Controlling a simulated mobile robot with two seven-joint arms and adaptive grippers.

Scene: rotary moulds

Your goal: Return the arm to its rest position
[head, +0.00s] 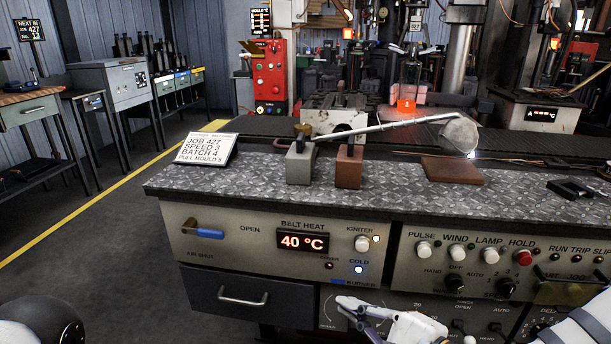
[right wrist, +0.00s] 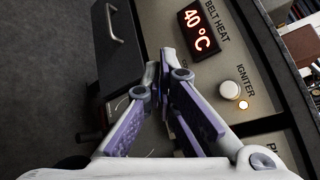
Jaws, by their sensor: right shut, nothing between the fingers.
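My right gripper (head: 345,304) is in front of the lower control panel, near the bottom middle of the head view. Its white and purple fingers are shut with nothing between them. In the right wrist view the fingertips (right wrist: 159,72) meet in front of the panel, near the grey drawer (right wrist: 124,50). My right arm shows at the bottom right of the head view. A rounded white and black part of my body shows at the bottom left. My left gripper is not in view.
The patterned bench top (head: 260,178) holds a sign card (head: 207,148), a grey block (head: 300,163), a reddish block (head: 348,168) and a brown plate (head: 453,170). The belt heat display (head: 302,241) reads 40 °C. Floor at left is clear.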

